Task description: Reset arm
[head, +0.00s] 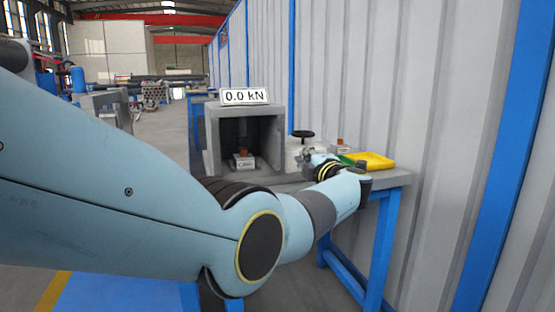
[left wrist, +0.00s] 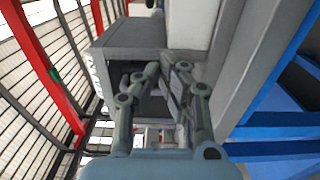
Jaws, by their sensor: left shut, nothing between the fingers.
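My left arm comes in from the left of the head view and reaches across to the blue-legged workbench (head: 392,180). My left gripper (head: 308,156) is small there, near the right side of the grey box, and partly hidden by its own wrist. In the left wrist view the two dark finger linkages of my left gripper (left wrist: 168,68) come together at the tips, with nothing held between them. The grey open-fronted box (left wrist: 128,38) lies just beyond the fingers in that view. My right gripper is not in view.
The grey box (head: 212,148) carries a "0.0 kN" sign (head: 245,96) and holds a small brown piece on a pale block (head: 242,162). A yellow tray (head: 370,160) lies on the bench's right end. A corrugated wall (head: 430,110) stands close behind. Open floor lies left of the bench.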

